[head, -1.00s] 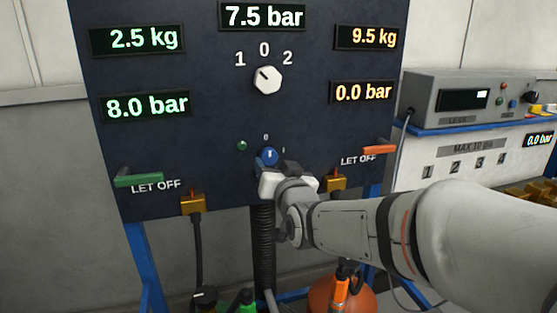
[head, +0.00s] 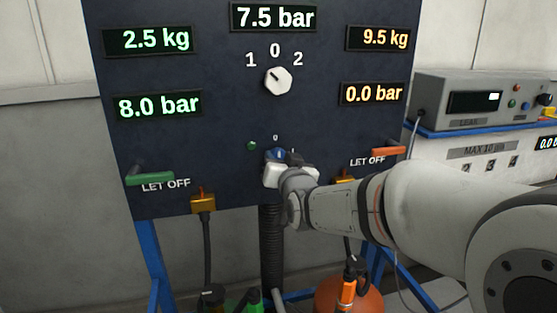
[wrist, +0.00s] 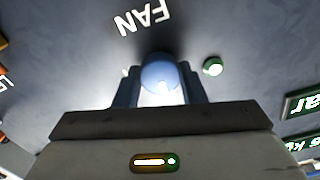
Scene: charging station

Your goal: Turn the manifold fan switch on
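The manifold fan switch is a round blue knob (head: 276,154) low in the middle of the dark panel, partly hidden by my gripper in the head view. In the wrist view the knob (wrist: 160,74) sits between my two fingers, under the "FAN" label (wrist: 143,17). My gripper (wrist: 160,88) has one finger on each side of the knob, very close to it. Whether the fingers press on it I cannot tell. The knob's pointer mark is not clear now. A small green lamp (head: 251,145) is left of the knob; it shows in the wrist view too (wrist: 212,67).
A white selector knob (head: 278,80) is above. A green lever (head: 150,178) and an orange lever (head: 388,153) stick out at the panel's sides. A black corrugated hose (head: 271,245) hangs below the switch. A grey instrument (head: 470,100) stands right.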

